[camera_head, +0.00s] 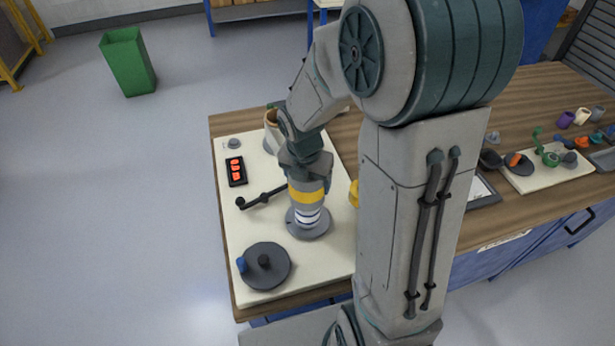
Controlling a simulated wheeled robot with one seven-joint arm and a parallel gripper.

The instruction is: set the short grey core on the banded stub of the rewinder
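The rewinder is a cream board (330,262) on the near left of the wooden bench. The banded stub (308,214), white with dark blue bands, stands upright on a grey round plate (309,232). I cannot tell whether the core rests on anything. My gripper (308,180) points down and appears shut on the core's upper part. The stub's top is hidden.
A dark disc (265,267) with a black post and blue knob is in front. A pale cylinder (271,140) stands behind.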

